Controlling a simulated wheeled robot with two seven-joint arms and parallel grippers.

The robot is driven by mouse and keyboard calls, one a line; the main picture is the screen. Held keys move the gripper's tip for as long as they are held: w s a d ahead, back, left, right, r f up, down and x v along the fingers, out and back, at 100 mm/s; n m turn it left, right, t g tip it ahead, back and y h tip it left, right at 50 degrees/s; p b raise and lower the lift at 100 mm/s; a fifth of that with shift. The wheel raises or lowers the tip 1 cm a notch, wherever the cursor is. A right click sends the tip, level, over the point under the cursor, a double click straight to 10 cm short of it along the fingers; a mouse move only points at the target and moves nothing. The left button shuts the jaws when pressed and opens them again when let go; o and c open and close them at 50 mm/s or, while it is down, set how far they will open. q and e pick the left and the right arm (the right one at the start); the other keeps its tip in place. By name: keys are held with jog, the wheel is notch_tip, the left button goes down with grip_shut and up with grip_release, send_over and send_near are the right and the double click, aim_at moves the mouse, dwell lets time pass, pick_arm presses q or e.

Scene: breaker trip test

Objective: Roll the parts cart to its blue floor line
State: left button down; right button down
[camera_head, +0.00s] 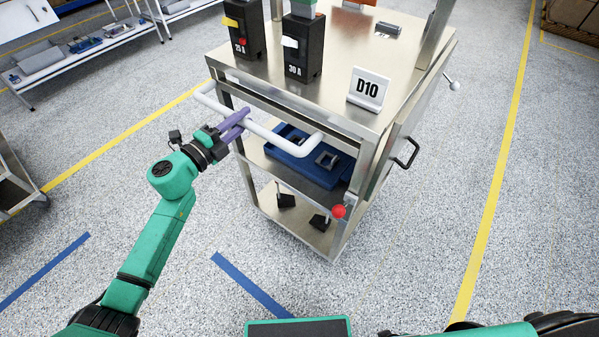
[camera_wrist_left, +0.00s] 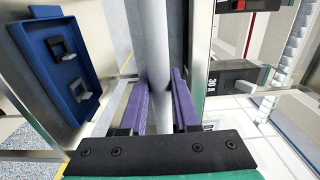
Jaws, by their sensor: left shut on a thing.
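The parts cart (camera_head: 305,99) is a steel trolley with shelves and a sign D10 (camera_head: 368,90) on its top. A white push handle (camera_head: 273,136) runs along its near side, and it also shows in the left wrist view (camera_wrist_left: 150,45). My left gripper (camera_head: 243,121) is shut on this handle near its left part, with a purple finger on each side of the bar in the left wrist view (camera_wrist_left: 161,100). Blue floor line pieces (camera_head: 250,284) and (camera_head: 45,270) lie on the floor on the near side of the cart. My right gripper is out of view.
Breakers marked 25 A (camera_head: 243,30) and 30 A (camera_head: 302,48) stand on the cart top. A blue tray (camera_head: 312,168) sits on a shelf below. A red knob (camera_head: 338,211) is at the near corner. A white bench (camera_head: 90,45) stands back left. Floor near the blue pieces is clear.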

pick_arm(q)
jog(key=shift+f, duration=0.1)
dwell(0.3)
jog(key=shift+s+a, duration=0.25)
jog(key=shift+s, duration=0.05)
jog(key=p+v, duration=0.4)
jog(key=v, duration=3.1)
jog(key=shift+s, duration=0.2)
dwell(3.3)
